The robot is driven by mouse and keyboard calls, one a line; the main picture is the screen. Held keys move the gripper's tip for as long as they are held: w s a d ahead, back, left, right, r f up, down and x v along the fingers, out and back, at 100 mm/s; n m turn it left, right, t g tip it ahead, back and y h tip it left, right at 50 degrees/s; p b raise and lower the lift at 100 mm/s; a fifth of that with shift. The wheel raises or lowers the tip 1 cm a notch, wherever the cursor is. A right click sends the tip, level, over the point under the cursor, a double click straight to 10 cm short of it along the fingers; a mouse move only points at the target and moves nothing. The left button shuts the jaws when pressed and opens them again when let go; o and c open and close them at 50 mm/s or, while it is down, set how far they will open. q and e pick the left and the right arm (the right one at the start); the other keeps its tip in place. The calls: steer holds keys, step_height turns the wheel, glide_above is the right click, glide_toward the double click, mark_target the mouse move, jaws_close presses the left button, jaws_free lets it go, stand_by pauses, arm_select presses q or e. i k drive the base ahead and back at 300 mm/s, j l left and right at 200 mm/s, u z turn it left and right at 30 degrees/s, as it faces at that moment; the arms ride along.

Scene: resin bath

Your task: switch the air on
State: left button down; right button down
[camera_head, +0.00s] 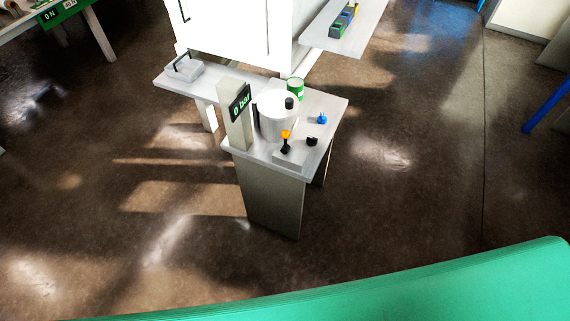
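A small grey table (332,104) stands in the middle of the view. On it is a silver cylindrical pot (278,122) with a black knob on its lid. Beside the pot stands a pale post (236,124) whose dark display (240,102) reads "0 bar". In front of the pot, a black lever with an orange top (286,138) stands on a light base block (290,159). A small black knob (312,141) and a small blue part (322,118) sit to its right. I cannot tell which one controls the air. Neither of my grippers shows.
A green can (295,88) stands behind the pot. A lower bench (160,82) with a grey box (185,69) adjoins on the left. A white cabinet (235,28) and a shelf with coloured blocks (343,20) are behind. The floor (400,190) around the table is clear.

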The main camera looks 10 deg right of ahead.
mark_target(311, 141)
steer(key=l+u, duration=0.1)
steer(key=u, duration=0.35)
steer(key=i+l+u, duration=0.2)
steer(key=l+u, duration=0.15)
steer(key=l, duration=0.55)
steer(key=l+u, duration=0.4)
steer(key=l, duration=1.25)
steer(key=i, duration=0.05)
